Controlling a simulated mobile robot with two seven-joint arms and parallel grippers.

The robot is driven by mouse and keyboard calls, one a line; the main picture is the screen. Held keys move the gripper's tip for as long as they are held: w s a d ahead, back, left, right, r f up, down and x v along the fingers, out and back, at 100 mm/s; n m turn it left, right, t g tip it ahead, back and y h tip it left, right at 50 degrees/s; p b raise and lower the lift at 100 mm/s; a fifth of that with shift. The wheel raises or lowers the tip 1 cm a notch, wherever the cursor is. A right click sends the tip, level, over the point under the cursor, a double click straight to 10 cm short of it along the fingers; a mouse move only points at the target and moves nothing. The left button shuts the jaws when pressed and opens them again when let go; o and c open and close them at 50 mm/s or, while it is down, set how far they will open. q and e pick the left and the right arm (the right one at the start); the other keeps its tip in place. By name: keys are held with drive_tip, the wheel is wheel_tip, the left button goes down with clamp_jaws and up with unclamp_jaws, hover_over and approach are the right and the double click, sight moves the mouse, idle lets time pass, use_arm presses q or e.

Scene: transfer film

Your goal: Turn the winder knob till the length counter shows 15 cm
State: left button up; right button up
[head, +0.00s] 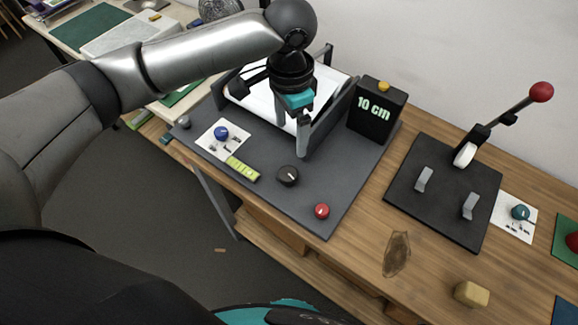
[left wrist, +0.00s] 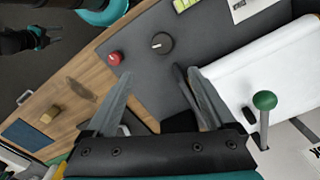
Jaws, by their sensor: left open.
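The length counter (head: 375,108) is a black box reading "10 cm" in the head view. A black round knob with a pale pointer line (head: 288,176) sits on the grey base board and also shows in the left wrist view (left wrist: 161,43); I take it for the winder knob, though no label is legible. My left gripper (head: 303,145) is open and empty, above the board beside the white film frame, up and right of the knob in the head view. It also shows in the left wrist view (left wrist: 160,78). My right gripper (left wrist: 52,38) shows small and dark there; its jaws are unclear.
A red knob (head: 322,211), a blue knob on a white card (head: 221,133) and a yellow-green strip (head: 242,169) are near the black knob. A lever press with a red ball (head: 541,92) stands at right. A tan block (head: 471,294) lies at the front right.

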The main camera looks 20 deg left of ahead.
use_arm(q)
drive_tip(key=b, duration=0.1)
approach(289, 172)
wheel_tip(289, 172, down, 9)
drive_tip(key=shift+s+d+r, duration=0.1)
drive_tip(key=shift+d+r, duration=0.05)
drive_tip(key=shift+r, duration=0.05)
idle(0.3)
drive_tip(key=c, duration=1.4)
drive_tip(key=p, duration=0.1)
drive_tip(key=n+p, duration=0.1)
drive_tip(key=shift+r+n+p, duration=0.25)
drive_tip(key=shift+n+p, duration=0.05)
drive_tip(key=shift+f+n+p, duration=0.15)
drive_tip(key=shift+n+p, duration=0.5)
drive_tip(key=shift+n, duration=0.05)
